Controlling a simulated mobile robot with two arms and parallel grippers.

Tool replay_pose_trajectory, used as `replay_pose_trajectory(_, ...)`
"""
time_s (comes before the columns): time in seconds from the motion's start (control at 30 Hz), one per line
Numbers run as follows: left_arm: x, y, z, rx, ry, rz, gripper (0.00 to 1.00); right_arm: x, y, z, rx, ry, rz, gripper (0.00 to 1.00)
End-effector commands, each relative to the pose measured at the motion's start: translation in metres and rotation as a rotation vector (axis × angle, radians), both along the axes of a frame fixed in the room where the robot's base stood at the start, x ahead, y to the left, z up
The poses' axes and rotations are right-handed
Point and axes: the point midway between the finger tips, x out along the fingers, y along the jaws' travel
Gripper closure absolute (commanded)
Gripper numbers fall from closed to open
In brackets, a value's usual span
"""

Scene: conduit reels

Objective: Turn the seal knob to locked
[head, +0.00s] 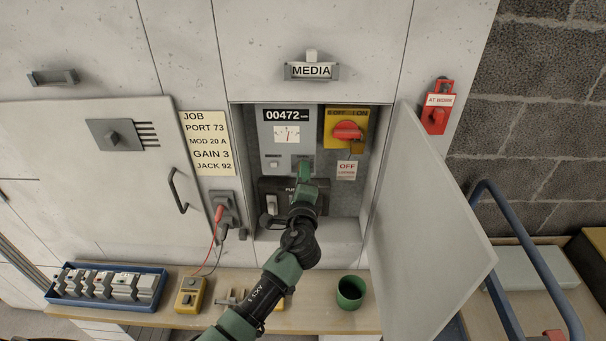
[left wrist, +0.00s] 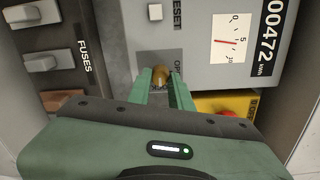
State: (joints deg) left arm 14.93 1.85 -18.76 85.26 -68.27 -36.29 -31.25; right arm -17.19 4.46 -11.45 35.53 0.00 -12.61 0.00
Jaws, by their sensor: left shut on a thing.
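The seal knob (left wrist: 162,74) is a small brass-coloured knob on the lower part of the grey meter (left wrist: 215,75). In the left wrist view my left gripper (left wrist: 163,84) is shut on it, one green finger on each side. Letters that look like "OP" show beside the knob, partly covered by a finger. In the head view my left gripper (head: 305,172) reaches into the open cabinet at the bottom of the meter (head: 286,138) and hides the knob. I cannot tell the knob's exact angle. My right gripper is not in view.
The open cabinet door (head: 430,220) stands close to the right of my arm. A yellow switch plate (head: 335,138) with a red handle sits right of the meter; a black fuse panel (head: 266,187) lies below. A green cup (head: 350,294) and a blue tray (head: 60,299) stand on the bench.

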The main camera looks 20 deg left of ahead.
Motion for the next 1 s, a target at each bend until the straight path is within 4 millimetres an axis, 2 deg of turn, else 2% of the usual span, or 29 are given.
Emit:
replay_pose_trajectory(0.23, -0.001, 0.0, -0.003, 0.001, 0.005, -0.001, 1.0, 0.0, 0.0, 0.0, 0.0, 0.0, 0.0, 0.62)
replay_pose_trajectory(0.27, -0.001, 0.0, -0.003, 0.001, 0.005, -0.001, 0.77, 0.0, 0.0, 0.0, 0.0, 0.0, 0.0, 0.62)
replay_pose_trajectory(0.33, -0.001, 0.0, -0.003, 0.0, 0.004, -0.001, 0.58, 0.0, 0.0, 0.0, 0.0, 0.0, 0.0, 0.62)
replay_pose_trajectory(0.7, -0.004, -0.002, -0.001, -0.002, 0.001, -0.002, 0.58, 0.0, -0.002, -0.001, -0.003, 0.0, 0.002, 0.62)
replay_pose_trajectory(0.77, -0.01, -0.003, -0.003, -0.003, 0.002, -0.002, 0.58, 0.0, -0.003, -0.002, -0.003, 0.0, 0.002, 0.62)
replay_pose_trajectory(1.0, -0.049, -0.015, -0.002, -0.004, 0.003, -0.002, 0.58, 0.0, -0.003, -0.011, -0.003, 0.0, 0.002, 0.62)
